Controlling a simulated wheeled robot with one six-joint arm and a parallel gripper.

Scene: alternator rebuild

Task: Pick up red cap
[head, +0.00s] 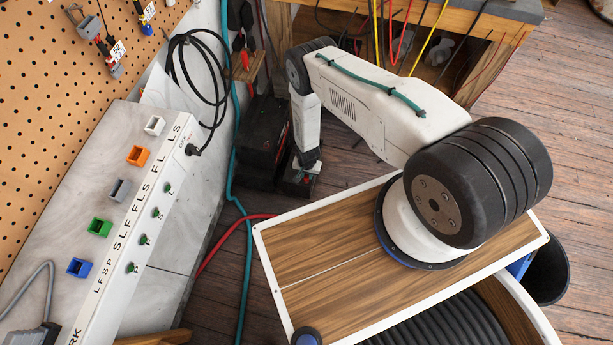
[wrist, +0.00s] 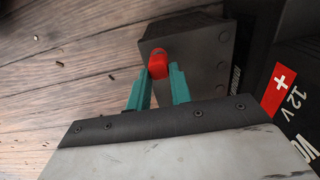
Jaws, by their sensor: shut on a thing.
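The red cap (wrist: 157,62) is a small bright red piece, seen in the wrist view at the tips of my gripper's teal fingers. My gripper (wrist: 160,72) is shut on it. Behind the cap is the top of a dark grey box (wrist: 205,62); I cannot tell whether the cap touches it or is held just above it. In the head view my gripper (head: 305,175) points down over a small black box (head: 294,188) on the floor, and the cap is too small to make out there.
A larger black battery (head: 262,140) stands beside the small box; its red cross label (wrist: 282,82) shows in the wrist view. A teal hose (head: 233,165) and a red cable (head: 215,248) run nearby. A white bench (head: 165,235) is at left. Wooden floor (wrist: 70,70) lies open at the wrist view's left.

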